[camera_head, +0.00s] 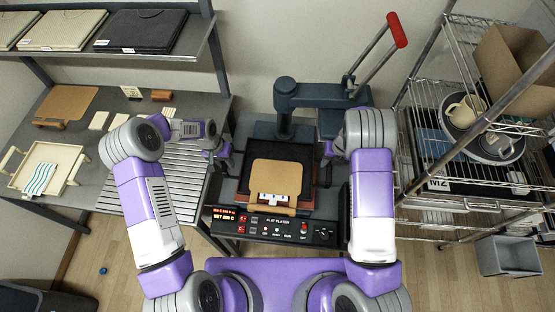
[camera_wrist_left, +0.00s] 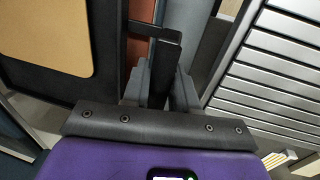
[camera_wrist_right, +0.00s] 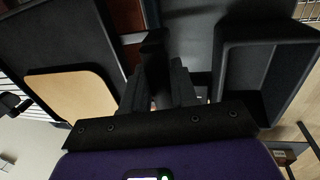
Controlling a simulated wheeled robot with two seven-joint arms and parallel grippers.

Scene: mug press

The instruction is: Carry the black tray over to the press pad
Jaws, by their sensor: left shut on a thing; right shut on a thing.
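The black tray (camera_head: 278,149) is level above the press, with a tan board (camera_head: 276,177) lying on it. Reddish-brown edges of the press pad (camera_head: 306,194) show below and beside it; I cannot tell whether the tray touches the pad. My left gripper (camera_head: 226,156) is shut on the tray's left handle, which shows in the left wrist view (camera_wrist_left: 166,40). My right gripper (camera_head: 329,150) is shut on the right handle, also in the right wrist view (camera_wrist_right: 152,45). The tray's middle is hidden under the board.
The press arm (camera_head: 318,90) with its red-tipped lever (camera_head: 397,30) stands behind the tray. The control panel (camera_head: 275,228) is in front. A slatted grey rack (camera_head: 175,170) is on the left table; a wire shelf (camera_head: 450,150) stands at right.

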